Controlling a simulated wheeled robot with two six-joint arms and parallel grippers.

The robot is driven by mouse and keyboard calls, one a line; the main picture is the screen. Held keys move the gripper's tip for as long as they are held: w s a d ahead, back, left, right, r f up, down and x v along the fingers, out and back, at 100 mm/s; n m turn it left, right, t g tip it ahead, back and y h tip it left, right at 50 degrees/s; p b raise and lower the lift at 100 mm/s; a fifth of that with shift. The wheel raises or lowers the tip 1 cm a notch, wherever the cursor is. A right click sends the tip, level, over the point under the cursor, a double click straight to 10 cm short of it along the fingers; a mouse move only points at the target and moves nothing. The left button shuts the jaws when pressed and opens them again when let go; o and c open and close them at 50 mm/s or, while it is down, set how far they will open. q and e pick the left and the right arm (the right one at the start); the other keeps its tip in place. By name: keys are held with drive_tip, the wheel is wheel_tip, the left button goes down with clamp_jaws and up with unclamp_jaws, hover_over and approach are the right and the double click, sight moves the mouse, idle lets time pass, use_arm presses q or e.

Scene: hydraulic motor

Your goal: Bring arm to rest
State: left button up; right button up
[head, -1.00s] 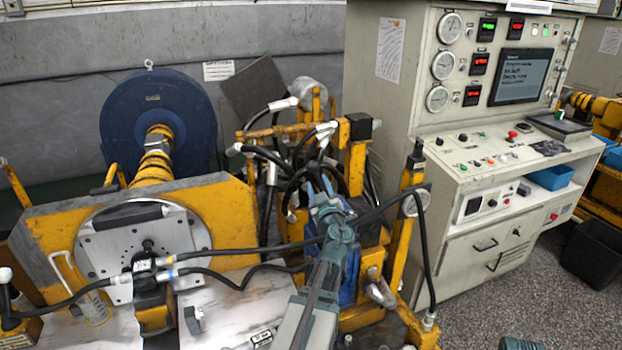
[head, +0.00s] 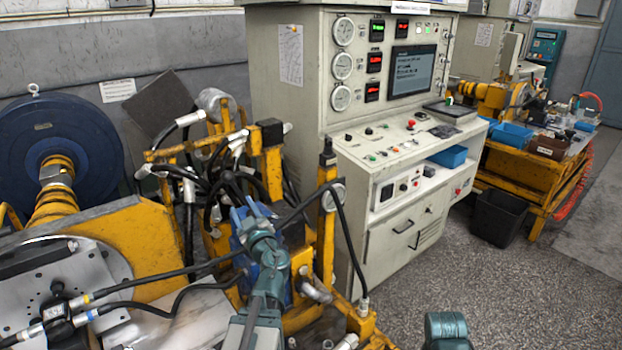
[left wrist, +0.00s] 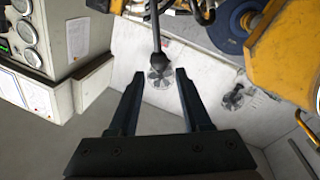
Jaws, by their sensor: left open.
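My left arm (head: 262,262) comes up from the bottom of the head view, in front of the yellow hose stand. Its gripper (head: 238,212) is at the far end, small against the dark hoses there. In the left wrist view, the left gripper (left wrist: 158,75) is open, its two dark fingers spread with nothing held between them. A black hose end (left wrist: 158,57) shows beyond the fingertips; whether it touches them I cannot tell. A teal part of my right arm (head: 447,328) shows at the bottom edge; the right gripper is out of view.
The yellow hose stand (head: 327,235) and black hoses (head: 345,240) are close around the left arm. A control cabinet (head: 285,125) stands behind. A yellow-plated motor rig (head: 150,230) is at left. A black bin (head: 498,218) and yellow bench (head: 535,175) are at right. The speckled floor (head: 510,290) is clear.

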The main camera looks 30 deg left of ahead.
use_arm(q)
drive_tip(key=s+d+f+m+g+h+p, duration=0.1)
drive_tip(key=d+f+m+g+h+p, duration=0.2)
drive_tip(key=d+f, duration=0.6)
drive_tip(key=s+d+f+m+g+h+p, duration=0.15)
drive_tip(key=d+f+m+g+h, duration=0.35)
drive_tip(key=d, duration=0.9)
drive_tip(key=s+d+f+m+g+h, duration=0.1)
drive_tip(key=s+d+m+h, duration=0.1)
drive_tip(key=s+d+m, duration=0.2)
drive_tip(key=s+d+f+m+g+h+p, duration=0.1)
drive_tip(key=s+d+m+h, duration=0.1)
drive_tip(key=d, duration=0.7)
drive_tip(key=s+d+f+m+g+h, duration=0.1)
drive_tip(key=s+d+m+h, duration=0.1)
drive_tip(key=s+d+m, duration=0.3)
drive_tip(key=shift+s+d+f+m+g+p, duration=0.2)
drive_tip(key=shift+s+d+m+g+p, duration=0.15)
drive_tip(key=shift+d, duration=0.8)
